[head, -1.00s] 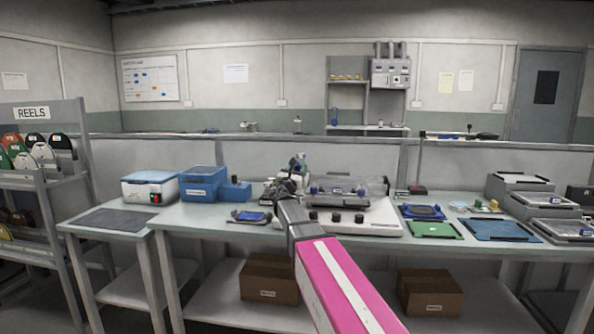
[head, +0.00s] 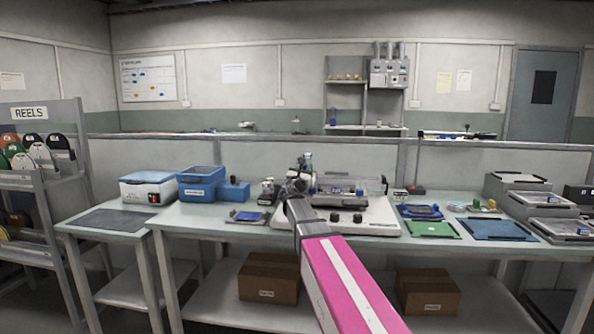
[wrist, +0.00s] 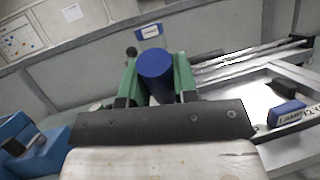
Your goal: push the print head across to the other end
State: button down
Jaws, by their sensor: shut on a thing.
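The printer (head: 375,228) is a pale machine with dark knobs on its front, standing on the middle bench. My gripper (head: 300,182) is over its left part. In the wrist view my gripper (wrist: 155,82) has green fingers shut on a blue round handle (wrist: 155,65), which stands between them. The handle appears to belong to the print head, but its lower joint is hidden by my gripper. Silver rails (wrist: 245,62) run to the right of it in the wrist view. A blue labelled block (wrist: 287,112) sits in the pale frame at right.
Blue bins (head: 200,184) and a white box (head: 148,190) stand left of the printer. A green board (head: 432,229) and a blue mat (head: 497,230) lie to its right. Grey stacked trays (head: 535,205) stand at far right.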

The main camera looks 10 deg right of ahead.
jog(key=shift+s+d, duration=0.2)
jog(key=shift+d, duration=0.4)
jog(key=c, duration=0.9)
grip_release()
jog(key=v, duration=1.1)
jog(key=shift+w, duration=0.1)
